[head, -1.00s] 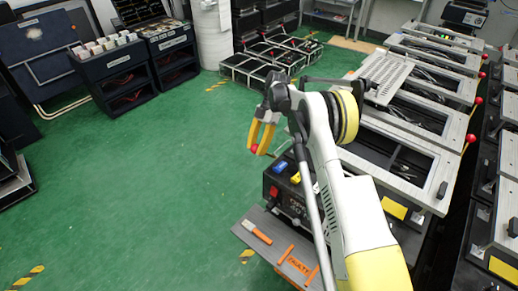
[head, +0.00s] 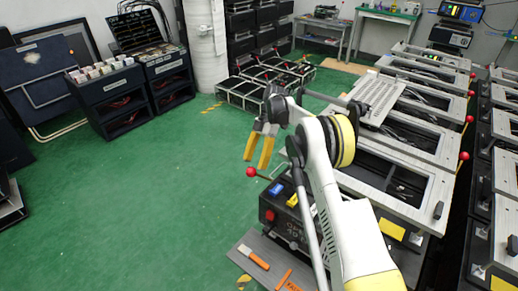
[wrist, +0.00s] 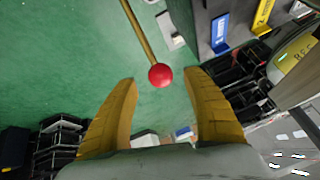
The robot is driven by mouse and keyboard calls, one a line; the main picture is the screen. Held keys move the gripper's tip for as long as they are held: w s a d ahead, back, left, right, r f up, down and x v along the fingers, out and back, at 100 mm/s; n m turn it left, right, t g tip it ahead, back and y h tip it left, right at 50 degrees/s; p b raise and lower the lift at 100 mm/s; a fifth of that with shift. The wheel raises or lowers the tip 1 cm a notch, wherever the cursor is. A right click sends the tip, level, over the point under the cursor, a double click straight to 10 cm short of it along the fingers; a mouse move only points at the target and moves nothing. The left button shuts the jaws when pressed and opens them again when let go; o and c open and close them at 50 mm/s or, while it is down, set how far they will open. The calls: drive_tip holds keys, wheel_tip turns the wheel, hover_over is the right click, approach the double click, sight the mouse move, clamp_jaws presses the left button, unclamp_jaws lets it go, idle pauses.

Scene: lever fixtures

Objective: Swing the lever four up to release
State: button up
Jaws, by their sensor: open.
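A red ball knob (wrist: 160,75) sits on the end of a thin brass-coloured lever rod (wrist: 138,30), which runs up and left out of the wrist view. In the head view the knob (head: 251,172) is just below my yellow fingertips, at the left of a black box (head: 285,222). My gripper (head: 256,164) is open. In the wrist view its fingers (wrist: 160,76) stand either side of the knob, with clear gaps and no visible contact. No number four can be read on the lever, and its pivot is not clear.
Blue (head: 277,188) and yellow (head: 292,200) pieces are on the black box. A grey board (head: 250,245) with an orange-handled tool lies in front. Framed benches (head: 410,200) with red-knobbed levers fill the right. Green floor (head: 130,200) is open to the left.

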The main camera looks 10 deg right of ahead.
drive_tip(key=v, duration=0.8)
drive_tip(key=shift+r, duration=0.25)
